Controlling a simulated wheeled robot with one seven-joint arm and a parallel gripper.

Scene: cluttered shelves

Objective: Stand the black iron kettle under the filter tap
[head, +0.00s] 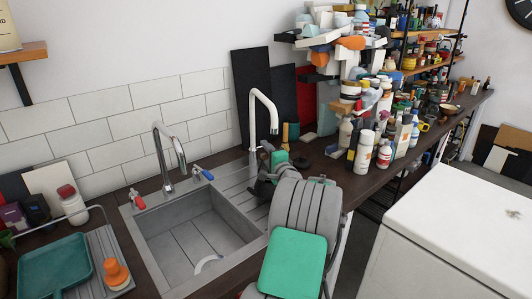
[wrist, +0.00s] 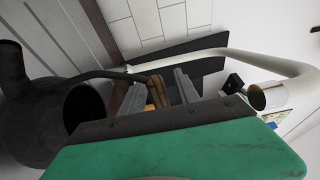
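The black iron kettle (wrist: 30,120) fills the left of the wrist view, with its round dark opening facing the camera side. Its thin black handle (wrist: 108,75) reaches toward my fingertips. In the head view the kettle (head: 263,186) is a small dark shape by the sink's right side, partly hidden by my arm. The white filter tap (head: 262,104) arches behind it; its spout end also shows at the right of the wrist view (wrist: 268,97). My gripper (wrist: 160,82) has its fingers apart at the handle. I cannot tell whether the handle lies between them.
A grey sink (head: 195,238) with a chrome tap (head: 165,155) lies left of my arm. Bottles (head: 364,150) crowd the counter to the right. A green tray (head: 55,268) and an orange-capped item (head: 116,273) stand at the lower left. A white-topped unit (head: 450,225) is at right.

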